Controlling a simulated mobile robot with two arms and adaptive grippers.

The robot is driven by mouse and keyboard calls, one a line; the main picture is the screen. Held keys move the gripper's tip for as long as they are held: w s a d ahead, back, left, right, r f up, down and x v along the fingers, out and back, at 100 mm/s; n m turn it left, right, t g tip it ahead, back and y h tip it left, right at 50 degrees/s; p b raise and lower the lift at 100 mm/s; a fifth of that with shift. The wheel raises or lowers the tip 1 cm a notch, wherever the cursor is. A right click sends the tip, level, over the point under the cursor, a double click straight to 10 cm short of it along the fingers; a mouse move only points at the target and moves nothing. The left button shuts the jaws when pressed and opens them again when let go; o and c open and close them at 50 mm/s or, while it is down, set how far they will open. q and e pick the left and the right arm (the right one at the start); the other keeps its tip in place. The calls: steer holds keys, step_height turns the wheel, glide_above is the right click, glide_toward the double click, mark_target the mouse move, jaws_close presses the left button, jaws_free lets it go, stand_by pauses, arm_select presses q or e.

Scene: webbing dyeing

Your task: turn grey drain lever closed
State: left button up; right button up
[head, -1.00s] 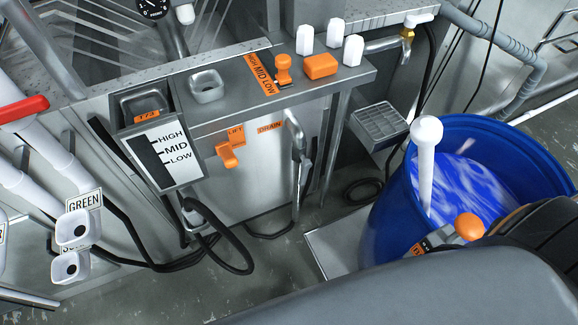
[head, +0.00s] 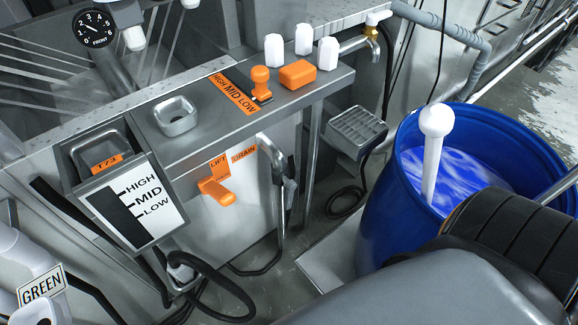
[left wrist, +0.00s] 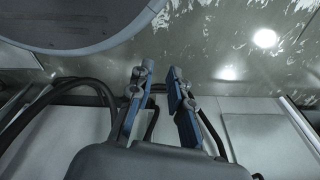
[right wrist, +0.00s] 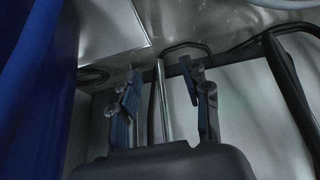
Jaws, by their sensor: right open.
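The grey drain lever (head: 289,188) hangs beside a bent grey pipe (head: 277,165), near the orange DRAIN label (head: 243,153) on the machine's front. Whether it stands open or closed is hard to tell. In the right wrist view, my right gripper (right wrist: 160,90) is open and empty. An upright metal rod (right wrist: 163,105) shows beyond and between its fingers; I cannot tell whether it is the drain pipe. In the left wrist view, my left gripper (left wrist: 162,88) is open and empty, over floor and dark hoses. Neither gripper shows in the head view.
An orange lift lever (head: 217,192) sits just left of the drain. A blue barrel (head: 385,215) with blue liquid and a white paddle (head: 433,150) stands right. Black hoses (head: 225,290) lie low on the floor. A grated metal box (head: 357,130) is between drain and barrel.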

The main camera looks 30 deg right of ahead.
steer(key=w+d+r+t+b, duration=0.1)
steer(key=w+d+t+b, duration=0.3)
steer(key=w+b, duration=0.4)
arm_select(q)
steer(key=w+d+r+t+b, duration=0.1)
steer(key=w+r+b, duration=0.25)
steer(key=w, duration=0.55)
arm_select(e)
steer(key=m+t+y+b, duration=0.1)
steer(key=t+y+b, duration=0.1)
steer(key=t+b, duration=0.65)
glide_toward(291, 200)
steer(key=shift+h, duration=0.4)
steer(key=w, duration=0.2)
steer(key=w+b, duration=0.1)
steer(key=w, duration=0.2)
steer(key=w+a, duration=0.1)
steer(key=w, duration=0.1)
steer(key=shift+w+f, duration=0.2)
steer(key=shift+w, duration=0.1)
steer(key=shift+w+b, duration=0.35)
steer(key=shift+w, duration=1.15)
arm_select(q)
step_height(291, 200, up, 10)
steer(key=w+t, duration=0.1)
steer(key=t, duration=0.1)
steer(key=shift+w+d+r, duration=0.15)
steer(key=shift+d+r, duration=0.05)
steer(key=shift+d, duration=0.1)
